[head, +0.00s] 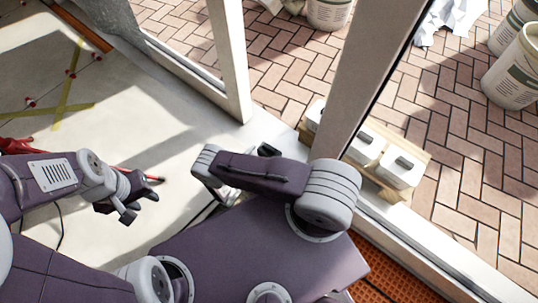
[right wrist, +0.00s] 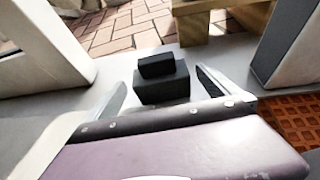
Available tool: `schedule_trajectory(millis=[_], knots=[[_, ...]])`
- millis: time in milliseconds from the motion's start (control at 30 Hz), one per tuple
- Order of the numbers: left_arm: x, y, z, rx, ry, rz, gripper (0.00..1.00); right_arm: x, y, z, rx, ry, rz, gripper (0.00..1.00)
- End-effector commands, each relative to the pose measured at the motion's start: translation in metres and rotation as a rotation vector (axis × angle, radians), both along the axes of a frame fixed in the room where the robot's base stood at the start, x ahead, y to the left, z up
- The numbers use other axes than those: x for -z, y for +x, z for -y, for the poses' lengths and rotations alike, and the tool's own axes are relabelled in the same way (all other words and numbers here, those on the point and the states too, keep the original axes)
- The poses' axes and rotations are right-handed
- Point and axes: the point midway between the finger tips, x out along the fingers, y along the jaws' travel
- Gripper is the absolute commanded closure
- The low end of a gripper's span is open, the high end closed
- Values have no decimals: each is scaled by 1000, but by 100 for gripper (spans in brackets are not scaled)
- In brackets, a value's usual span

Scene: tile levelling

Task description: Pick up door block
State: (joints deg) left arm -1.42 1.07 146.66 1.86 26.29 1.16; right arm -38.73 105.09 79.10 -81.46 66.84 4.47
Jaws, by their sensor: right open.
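The door block (right wrist: 162,85) is a black block with a smaller raised black top, standing on the pale sill in the right wrist view. A small black part of what looks like the same block (head: 268,150) shows in the head view beyond my right wrist. My right gripper (right wrist: 161,78) is open, one finger on each side of the block, with visible gaps; the block is not gripped. In the head view my right arm hides most of this gripper. My left gripper (head: 136,200) is over the pale floor at left, away from the block; its jaw opening is unclear.
A door frame post (head: 375,75) rises beside the sill. White blocks (head: 403,167) sit on a wooden pallet (head: 420,156) outside on brick paving. Buckets (head: 517,70) stand further right. A red tool (head: 15,146) lies at the left. Orange matting (head: 380,278) borders the sill.

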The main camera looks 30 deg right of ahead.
Motion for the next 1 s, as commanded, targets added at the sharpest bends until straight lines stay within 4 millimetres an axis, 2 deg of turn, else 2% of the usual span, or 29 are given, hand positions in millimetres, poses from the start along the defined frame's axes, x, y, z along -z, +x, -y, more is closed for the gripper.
schedule_trajectory(millis=[33, 133, 367, 533, 700, 900, 933, 1000], knots=[[10, 0, 0, 0, 0, 0, 64, 8, 3, 7, 6, -1, -1, 0], [20, 0, 0, 0, 0, 0, 64, 15, 10, 21, 8, 0, 0, 0], [26, 0, 0, 0, 0, -1, 64, 17, 16, 31, 4, 0, 0, 0], [60, 0, 0, 0, 0, -1, 64, 39, 29, 52, 8, 1, 0, 0], [67, 0, 0, 0, 0, -1, 64, 39, 38, 68, 6, 1, 0, 0], [64, 0, 0, 0, 0, -1, 64, 37, 39, 69, 3, 1, -1, 0], [64, 0, 0, 0, 0, -1, 64, 37, 39, 69, 3, 1, -1, 6], [64, 0, 0, 0, 0, -1, 64, 37, 39, 69, 3, 1, -1, 25]])
